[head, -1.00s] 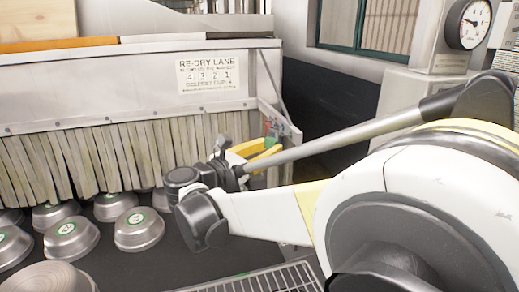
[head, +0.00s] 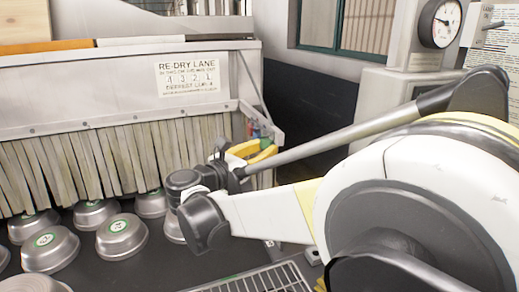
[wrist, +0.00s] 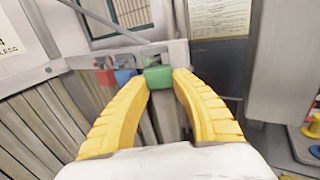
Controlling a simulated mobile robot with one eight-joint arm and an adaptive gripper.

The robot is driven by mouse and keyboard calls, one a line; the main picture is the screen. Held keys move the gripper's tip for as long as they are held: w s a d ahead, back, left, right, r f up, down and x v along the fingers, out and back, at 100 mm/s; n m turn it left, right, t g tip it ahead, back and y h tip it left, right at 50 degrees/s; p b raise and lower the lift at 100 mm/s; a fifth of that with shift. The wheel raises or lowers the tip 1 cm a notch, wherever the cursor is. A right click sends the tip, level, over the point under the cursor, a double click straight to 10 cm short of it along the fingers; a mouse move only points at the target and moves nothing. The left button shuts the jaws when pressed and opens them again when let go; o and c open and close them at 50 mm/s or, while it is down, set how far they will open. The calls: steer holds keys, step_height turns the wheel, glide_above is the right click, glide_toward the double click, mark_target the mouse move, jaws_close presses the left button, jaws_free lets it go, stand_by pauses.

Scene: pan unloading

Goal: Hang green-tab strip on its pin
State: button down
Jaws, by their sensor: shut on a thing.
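The green tab (wrist: 158,77) is between my gripper's yellow fingertips (wrist: 162,82) in the wrist view. My gripper is shut on the green-tab strip. A grey strip length (wrist: 167,112) shows below the tab between the fingers, partly hidden by them. A blue tab (wrist: 125,76) and a red tab (wrist: 105,77) sit just left of the green one, along the metal rail. In the head view my gripper (head: 254,150) is beside the right end of the strip curtain, mostly behind my own arm. I cannot make out the green tab's pin.
The beige strip curtain (head: 90,165) hangs under a metal hood (head: 100,90) with a RE-DRY LANE sign (head: 187,77). Several metal pans (head: 122,236) stand on the dark belt below. A wire rack (head: 255,281) is in front. Coloured knobs (wrist: 314,131) show at the wrist view's right edge.

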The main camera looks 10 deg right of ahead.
stand_by(0.3)
steer(key=c, duration=1)
jaws_free()
steer(key=shift+c, duration=0.2)
